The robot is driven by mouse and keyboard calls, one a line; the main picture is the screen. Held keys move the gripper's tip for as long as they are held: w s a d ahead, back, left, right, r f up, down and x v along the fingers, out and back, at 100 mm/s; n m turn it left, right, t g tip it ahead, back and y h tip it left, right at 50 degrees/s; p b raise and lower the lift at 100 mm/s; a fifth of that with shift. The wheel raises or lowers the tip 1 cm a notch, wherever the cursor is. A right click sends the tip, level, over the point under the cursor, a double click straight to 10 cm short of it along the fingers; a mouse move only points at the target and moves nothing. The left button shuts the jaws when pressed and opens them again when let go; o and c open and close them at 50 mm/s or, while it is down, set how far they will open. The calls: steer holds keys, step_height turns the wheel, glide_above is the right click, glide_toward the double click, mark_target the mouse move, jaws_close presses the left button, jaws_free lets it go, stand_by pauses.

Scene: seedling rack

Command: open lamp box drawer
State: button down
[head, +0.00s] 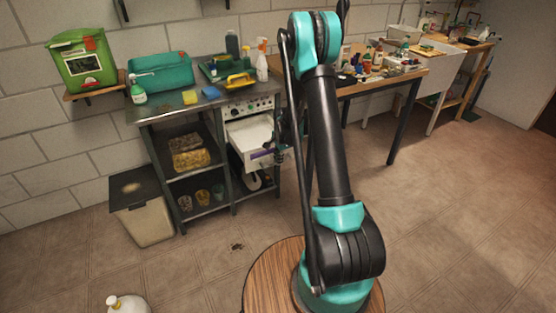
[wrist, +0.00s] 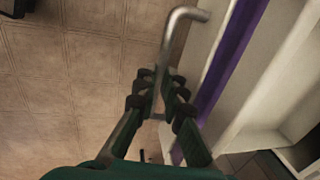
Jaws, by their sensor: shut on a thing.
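The lamp box, with a knobbed control panel (head: 248,106), sits in the metal rack. Its white drawer (head: 250,132) is below the panel and appears to stand out toward the room. The drawer front has a purple stripe, which also shows in the wrist view (wrist: 222,75). A grey metal bar handle (wrist: 178,38) stands off the front. My gripper (wrist: 158,92) is shut on this handle, with fingers on both sides of it. In the head view my gripper is small and dark at the drawer's right side, partly hidden by my arm.
The rack top (head: 178,104) holds bottles, sponges and a tray. A lidded bin (head: 146,222) stands left of the rack. A wooden bench (head: 390,80) with many items is at the right. A white jug (head: 127,304) is on the floor. Floor before the drawer is clear.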

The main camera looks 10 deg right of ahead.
steer(key=c, duration=1.6)
jaws_free()
step_height(320, 180, up, 12)
steer(key=s, duration=0.2)
steer(key=shift+d, duration=0.4)
steer(key=shift+f, duration=0.1)
steer(key=s+r+n+t, duration=0.1)
steer(key=s+r+n, duration=0.25)
steer(key=s, duration=0.45)
steer(key=s+r+n, duration=0.3)
steer(key=s+n, duration=0.1)
steer(key=s, duration=0.5)
steer(key=s+d+f+n+t, duration=0.1)
steer(key=s+n, duration=0.6)
steer(key=s, duration=0.9)
steer(key=shift+f+h, duration=0.4)
steer(key=shift+f, duration=0.15)
